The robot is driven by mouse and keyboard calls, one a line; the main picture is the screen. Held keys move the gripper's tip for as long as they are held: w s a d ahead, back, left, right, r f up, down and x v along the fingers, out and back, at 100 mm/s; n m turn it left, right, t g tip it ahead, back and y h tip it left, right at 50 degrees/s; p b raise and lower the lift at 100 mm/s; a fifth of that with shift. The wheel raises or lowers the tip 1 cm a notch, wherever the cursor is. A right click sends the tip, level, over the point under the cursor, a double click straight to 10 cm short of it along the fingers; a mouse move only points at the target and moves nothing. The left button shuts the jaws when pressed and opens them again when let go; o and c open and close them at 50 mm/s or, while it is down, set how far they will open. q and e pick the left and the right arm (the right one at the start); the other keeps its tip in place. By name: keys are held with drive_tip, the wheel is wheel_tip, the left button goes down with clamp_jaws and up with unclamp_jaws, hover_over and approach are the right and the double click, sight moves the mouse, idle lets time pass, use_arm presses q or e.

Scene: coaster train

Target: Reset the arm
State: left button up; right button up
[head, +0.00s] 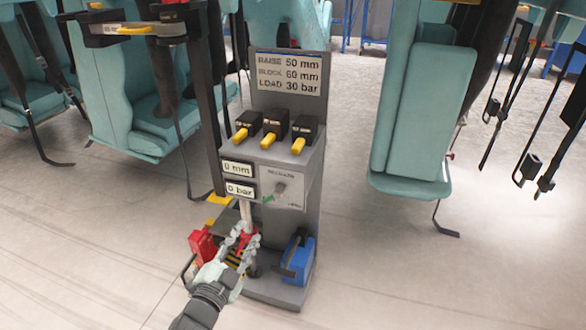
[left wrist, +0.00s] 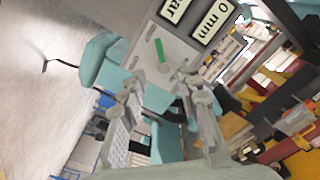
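My left gripper (head: 245,236) is in front of the lower part of a grey control stand (head: 307,180). In the left wrist view its two fingers (left wrist: 160,80) are spread, with nothing held between them. A white panel (head: 282,187) with a small knob and a green mark is above the gripper; the green mark also shows in the left wrist view. Beside it, displays read 0 mm (head: 237,168) and 0 bar (head: 240,189). My right gripper is in neither view.
A red block (head: 202,246) is left of the gripper and a blue case (head: 297,260) is right of it at the stand's foot. Three yellow-tipped levers (head: 270,130) top the stand. Teal seats (head: 424,115) hang on both sides. Pale floor lies open in front.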

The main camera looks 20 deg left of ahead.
use_arm(q)
drive_tip(key=s+a+f+n+g+y, duration=0.4)
drive_tip(key=s+f+g, duration=0.35)
drive_tip(key=f, duration=0.45)
drive_tip(key=s+d+f+n+g+h, duration=0.1)
drive_tip(key=s+f+n+g, duration=0.1)
drive_tip(key=s, duration=0.5)
drive_tip(key=s+d+f+n+g+h, duration=0.1)
drive_tip(key=s+f+g, duration=0.3)
drive_tip(key=s, duration=0.4)
drive_tip(key=shift+d+f+n+g, duration=0.3)
drive_tip(key=shift+n+g, duration=0.2)
drive_tip(key=shift+g, duration=0.15)
